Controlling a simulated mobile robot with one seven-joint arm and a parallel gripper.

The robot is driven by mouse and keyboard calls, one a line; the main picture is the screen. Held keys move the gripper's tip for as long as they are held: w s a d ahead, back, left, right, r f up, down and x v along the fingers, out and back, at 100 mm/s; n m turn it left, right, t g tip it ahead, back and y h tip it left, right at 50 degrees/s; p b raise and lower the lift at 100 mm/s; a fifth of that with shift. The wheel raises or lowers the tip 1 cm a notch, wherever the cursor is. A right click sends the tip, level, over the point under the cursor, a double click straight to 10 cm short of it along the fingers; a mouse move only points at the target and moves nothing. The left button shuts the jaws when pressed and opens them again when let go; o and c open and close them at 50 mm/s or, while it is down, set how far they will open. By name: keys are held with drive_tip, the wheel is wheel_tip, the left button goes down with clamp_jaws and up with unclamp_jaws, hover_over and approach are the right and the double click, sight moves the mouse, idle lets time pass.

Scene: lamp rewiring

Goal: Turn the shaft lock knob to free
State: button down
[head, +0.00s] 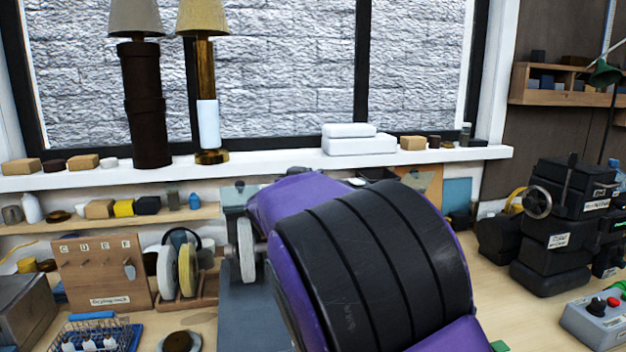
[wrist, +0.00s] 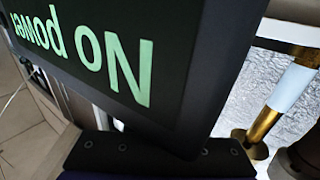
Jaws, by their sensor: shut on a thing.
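A black device (wrist: 188,75) with a screen fills much of the wrist view, very close to the camera. Its pale green letters read "No power" upside down. My gripper (wrist: 105,155) shows there as a dark bar with small screws along the bottom edge, next to the device's lower edge. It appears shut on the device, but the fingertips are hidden. In the head view my purple and black arm covers the middle and hides the gripper. A round pale wheel (head: 246,249) stands just left of the arm. I cannot make out the shaft lock knob in either view.
A brass lamp (head: 210,95) and a dark lamp (head: 146,105) stand on the white windowsill (head: 265,168). A black machine with a handwheel (head: 537,202) and a grey control box (head: 598,322) stand right. A wooden board (head: 100,275) and blue basket (head: 90,333) crowd the left.

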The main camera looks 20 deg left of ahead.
drive_tip(key=n+y+b, duration=0.1)
drive_tip(key=b, duration=0.1)
drive_tip(key=n+y+b, duration=0.1)
drive_tip(key=y+b, duration=0.1)
drive_tip(key=n+y+b, duration=0.1)
drive_tip(key=y+b, duration=0.1)
drive_tip(key=shift+a+f+g, duration=0.3)
drive_tip(key=shift+a+f, duration=0.05)
drive_tip(key=n+y+b, duration=0.1)
drive_tip(key=n+g+y+b, duration=0.1)
drive_tip(key=b, duration=0.1)
drive_tip(key=shift+a+r+y, duration=0.2)
drive_tip(key=shift+y, duration=0.2)
drive_tip(key=shift+s+n+g+y, duration=0.1)
drive_tip(key=shift+n+g+y, duration=0.2)
drive_tip(key=shift+s+a+r+n+g+y, duration=0.15)
drive_tip(key=shift+a+n+g+y, duration=0.2)
drive_tip(key=shift+y, duration=0.25)
drive_tip(key=c, duration=0.8)
unclamp_jaws()
drive_tip(key=shift+d, duration=0.1)
drive_tip(key=shift+s, duration=0.1)
